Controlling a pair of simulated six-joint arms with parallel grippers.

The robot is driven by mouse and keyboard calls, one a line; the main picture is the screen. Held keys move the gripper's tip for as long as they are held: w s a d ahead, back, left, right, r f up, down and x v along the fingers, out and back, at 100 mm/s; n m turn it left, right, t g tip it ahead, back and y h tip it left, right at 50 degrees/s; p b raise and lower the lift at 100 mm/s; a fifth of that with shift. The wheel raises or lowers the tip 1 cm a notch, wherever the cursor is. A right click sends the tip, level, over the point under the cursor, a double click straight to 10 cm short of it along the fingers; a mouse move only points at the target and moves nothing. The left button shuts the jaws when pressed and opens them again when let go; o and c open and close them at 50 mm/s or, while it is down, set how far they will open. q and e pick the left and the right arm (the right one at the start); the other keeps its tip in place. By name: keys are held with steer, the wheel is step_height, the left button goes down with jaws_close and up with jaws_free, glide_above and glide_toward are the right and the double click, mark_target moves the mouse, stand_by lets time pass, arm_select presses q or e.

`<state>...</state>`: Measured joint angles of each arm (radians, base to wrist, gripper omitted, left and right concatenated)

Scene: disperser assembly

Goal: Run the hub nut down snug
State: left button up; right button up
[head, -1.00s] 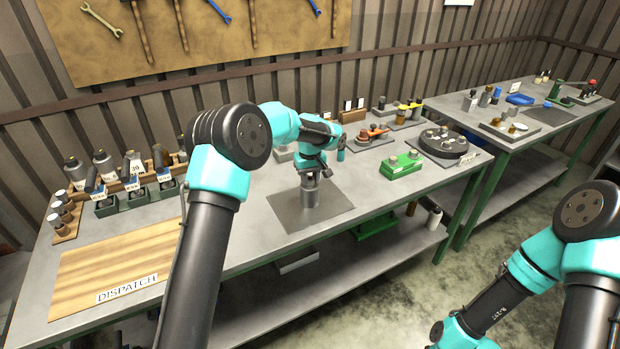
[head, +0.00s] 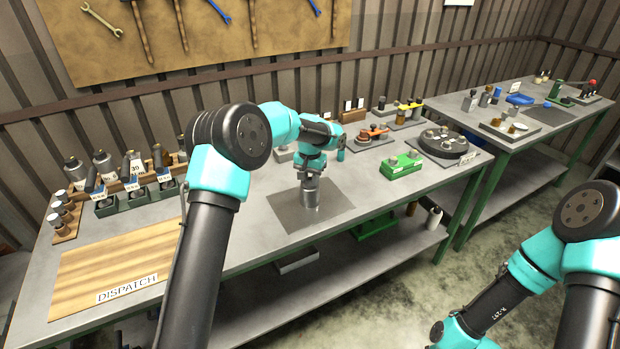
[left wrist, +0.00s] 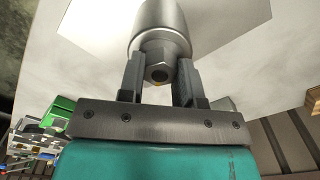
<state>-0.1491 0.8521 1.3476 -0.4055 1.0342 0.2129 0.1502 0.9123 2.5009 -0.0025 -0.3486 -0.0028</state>
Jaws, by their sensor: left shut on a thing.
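A grey metal cylinder (head: 311,195) stands upright on a dark square mat (head: 335,205) near the middle of the bench. It also shows at the top of the left wrist view (left wrist: 160,22). The hub nut (left wrist: 157,62), a grey hexagon with a dark bore, sits at the cylinder's end. My left gripper (head: 310,176) is directly above the cylinder, pointing down. In the left wrist view its two fingers (left wrist: 158,78) are shut on the nut, one on each side. In the head view the nut is hidden by the gripper. My right gripper is out of view; only its arm shows at lower right.
A green block fixture (head: 402,165) and a round dark turntable (head: 443,143) stand to the right. Bottles and dark bins (head: 135,198) line the back left. A wooden DISPATCH board (head: 120,262) lies at the front left. The mat around the cylinder is clear.

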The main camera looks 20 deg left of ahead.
mark_target(310, 179)
arm_select(q)
steer(key=shift+m, duration=0.3)
steer(key=o, duration=0.9)
steer(key=shift+r, duration=0.1)
step_height(310, 179, up, 17)
steer(key=shift+r, duration=0.15)
stand_by(0.3)
